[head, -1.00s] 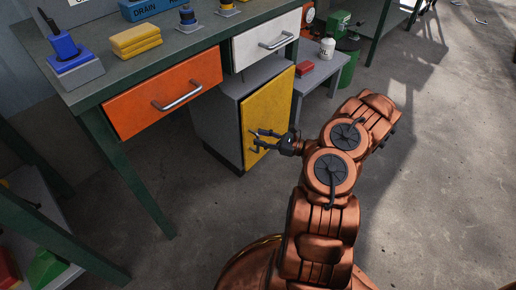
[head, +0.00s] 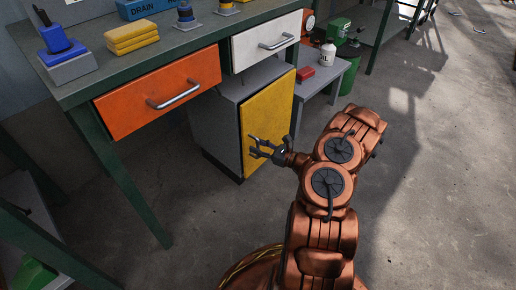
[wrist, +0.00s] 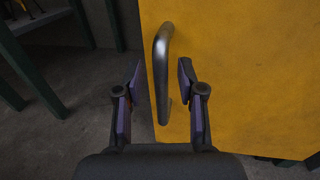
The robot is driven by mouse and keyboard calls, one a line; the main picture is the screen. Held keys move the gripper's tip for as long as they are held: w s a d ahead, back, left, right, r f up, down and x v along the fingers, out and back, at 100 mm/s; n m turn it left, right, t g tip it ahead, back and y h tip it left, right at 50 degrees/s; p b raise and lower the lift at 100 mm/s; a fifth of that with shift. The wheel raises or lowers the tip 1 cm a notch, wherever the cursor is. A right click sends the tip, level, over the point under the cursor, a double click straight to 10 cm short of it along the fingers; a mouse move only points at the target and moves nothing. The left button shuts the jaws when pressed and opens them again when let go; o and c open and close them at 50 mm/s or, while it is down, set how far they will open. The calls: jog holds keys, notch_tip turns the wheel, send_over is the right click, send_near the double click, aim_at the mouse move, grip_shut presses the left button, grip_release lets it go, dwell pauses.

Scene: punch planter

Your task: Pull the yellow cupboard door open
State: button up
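The yellow cupboard door (head: 267,112) is on the front of a grey cupboard (head: 218,128) under the workbench and looks closed. In the wrist view the yellow door (wrist: 245,70) fills the right side. Its upright metal bar handle (wrist: 161,75) is near the door's left edge. My gripper (wrist: 158,85) is open, with one finger on each side of the handle's lower part in the picture. I cannot tell how deep the handle sits between the fingers; no grip on it shows. In the head view my gripper (head: 254,147) is in front of the door, and the handle is hard to make out.
An orange drawer (head: 158,92) and a white drawer (head: 266,42) are above and beside the cupboard, both with metal handles. A low grey table (head: 322,77) with a red block (head: 306,74) stands right of the cupboard. The floor (head: 430,190) at right is clear.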

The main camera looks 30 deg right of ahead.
jog(key=shift+w+a, duration=0.1)
jog(key=shift+w, duration=0.1)
grip_shut()
dwell(0.6)
